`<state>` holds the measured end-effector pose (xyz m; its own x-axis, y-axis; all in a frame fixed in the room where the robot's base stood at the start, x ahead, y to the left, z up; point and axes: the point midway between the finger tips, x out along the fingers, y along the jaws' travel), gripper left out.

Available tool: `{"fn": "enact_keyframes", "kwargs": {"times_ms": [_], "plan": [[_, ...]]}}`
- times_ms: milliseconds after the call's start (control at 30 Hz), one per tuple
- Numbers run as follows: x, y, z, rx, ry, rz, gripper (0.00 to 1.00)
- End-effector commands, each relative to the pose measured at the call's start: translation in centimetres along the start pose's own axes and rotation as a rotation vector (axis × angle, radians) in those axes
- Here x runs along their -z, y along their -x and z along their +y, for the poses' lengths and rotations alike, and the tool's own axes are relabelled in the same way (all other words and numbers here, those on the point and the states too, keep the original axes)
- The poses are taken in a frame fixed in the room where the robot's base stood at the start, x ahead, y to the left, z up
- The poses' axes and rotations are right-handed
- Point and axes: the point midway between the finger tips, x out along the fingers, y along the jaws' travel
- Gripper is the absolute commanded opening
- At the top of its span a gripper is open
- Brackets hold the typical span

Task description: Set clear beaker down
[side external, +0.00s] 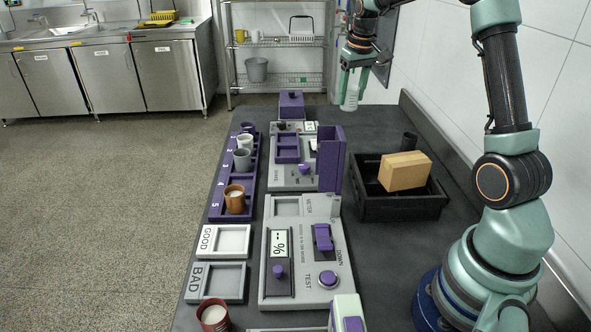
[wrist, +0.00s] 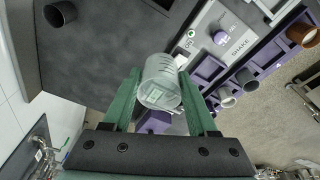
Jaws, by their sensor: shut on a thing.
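The clear beaker (wrist: 160,84) is between the two green fingers of my gripper (wrist: 160,100) in the wrist view. In the side view the beaker (side external: 350,98) hangs under my gripper (side external: 353,82) at the far end of the dark bench (side external: 375,120). My gripper is shut on it. The beaker appears to be above the bench, to the right of a purple box (side external: 291,104); the exact gap below it cannot be told.
A purple rack (side external: 216,190) with several cups runs along the bench's left edge. A tall purple panel (side external: 331,158) stands by the shake unit (side external: 283,178). A black crate (side external: 400,206) holds a cardboard box (side external: 404,171). A dark cup (side external: 409,141) stands behind it. Bare bench lies around the far right.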

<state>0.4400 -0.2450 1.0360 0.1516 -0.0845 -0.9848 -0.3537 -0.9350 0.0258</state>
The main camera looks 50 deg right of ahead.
Motion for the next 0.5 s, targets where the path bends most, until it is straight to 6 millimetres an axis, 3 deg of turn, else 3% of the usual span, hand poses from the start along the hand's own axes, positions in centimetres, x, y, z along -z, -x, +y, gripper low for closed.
{"fn": "enact_keyframes", "kwargs": {"times_ms": [267,500], "plan": [[1.7,1.2,1.5,-0.004,-0.025,0.0,0.0],[4.8,0.9,5.6,-0.015,-0.092,-0.001,0.0]]}}
